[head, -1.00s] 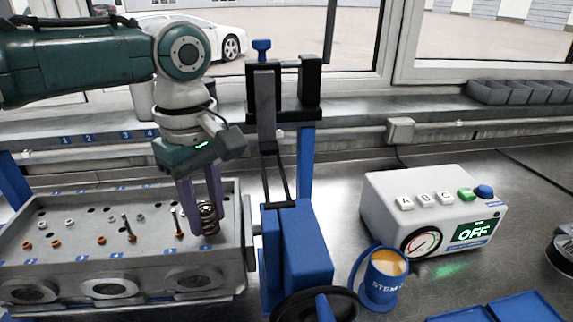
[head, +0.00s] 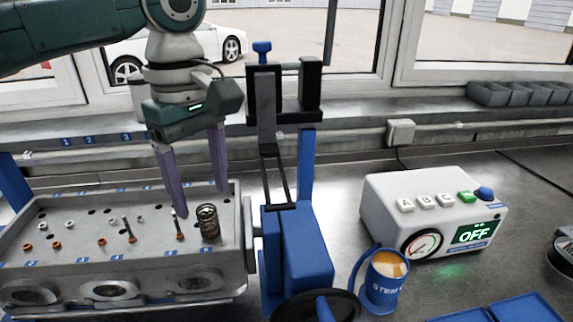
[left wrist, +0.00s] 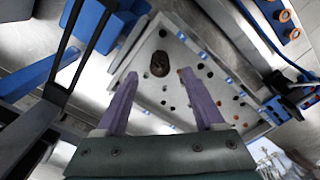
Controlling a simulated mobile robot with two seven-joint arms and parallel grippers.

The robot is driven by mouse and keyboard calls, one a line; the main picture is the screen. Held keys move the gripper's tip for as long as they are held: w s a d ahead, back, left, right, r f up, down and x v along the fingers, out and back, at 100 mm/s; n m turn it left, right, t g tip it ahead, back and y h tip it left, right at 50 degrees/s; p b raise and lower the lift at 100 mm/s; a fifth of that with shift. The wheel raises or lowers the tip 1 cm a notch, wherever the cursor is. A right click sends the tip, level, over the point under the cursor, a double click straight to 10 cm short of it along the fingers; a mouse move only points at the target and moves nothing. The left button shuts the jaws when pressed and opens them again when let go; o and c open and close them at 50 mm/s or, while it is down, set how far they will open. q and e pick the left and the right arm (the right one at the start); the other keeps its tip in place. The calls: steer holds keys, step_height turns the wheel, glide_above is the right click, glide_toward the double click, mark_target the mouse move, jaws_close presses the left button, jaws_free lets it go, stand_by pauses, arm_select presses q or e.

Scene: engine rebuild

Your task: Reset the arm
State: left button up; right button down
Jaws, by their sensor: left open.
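My left gripper (head: 200,202) is open and empty above the grey cylinder head (head: 75,274). Its two purple fingers are spread apart. A coil spring (head: 208,222) stands upright on the right end of the cylinder head, below and apart from the fingers. In the left wrist view the spring (left wrist: 160,64) lies ahead of the open fingers (left wrist: 160,90), on the plate with holes. My right gripper is not in view.
A blue stand with a black lever (head: 298,245) is right of the cylinder head. A blue mug (head: 384,285) and a white control box (head: 425,210) reading OFF are further right. Valve stems (head: 128,230) stick up left of the spring. Grey bins (head: 515,94) line the sill.

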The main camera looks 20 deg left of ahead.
arm_select(q)
step_height(320, 180, up, 5)
steer(key=shift+r, duration=0.1)
steer(key=s+d+f+m+t+h, duration=0.2)
steer(key=s+d+f+m, duration=0.9)
steer(key=s+d+m, duration=0.1)
steer(key=s+a+m+t+y, duration=0.2)
steer(key=s+a+m, duration=0.35)
steer(key=s, duration=0.35)
step_height(320, 180, up, 32)
steer(key=p, duration=3.1)
steer(key=shift+a+f+n, duration=0.1)
steer(key=shift+n, duration=0.15)
